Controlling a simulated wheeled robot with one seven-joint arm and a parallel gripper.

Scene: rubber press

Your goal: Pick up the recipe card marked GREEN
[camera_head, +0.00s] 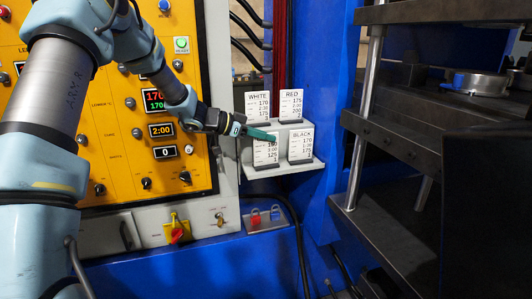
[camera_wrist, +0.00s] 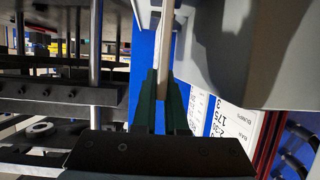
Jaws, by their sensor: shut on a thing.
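The card at the front left of the grey card rack (camera_head: 312,168) is white with dark print. My gripper's teal fingers cross its top, so its title is hidden in the head view; this front-left card (camera_head: 266,155) shows 175 and other numbers below. My gripper (camera_head: 271,138) is shut on this card's upper part. In the wrist view, the fingers (camera_wrist: 163,75) pinch a thin pale card edge (camera_wrist: 165,45). The card stands upright at the rack in the head view. I cannot tell whether its lower edge is still seated.
The BLACK card (camera_head: 300,146) stands just right. The WHITE card (camera_head: 257,104) and RED card (camera_head: 291,104) stand on the tier behind. A yellow control panel (camera_head: 110,110) is left; the press's metal plates (camera_head: 440,110) are right. Another printed card (camera_wrist: 222,122) shows close beside the fingers.

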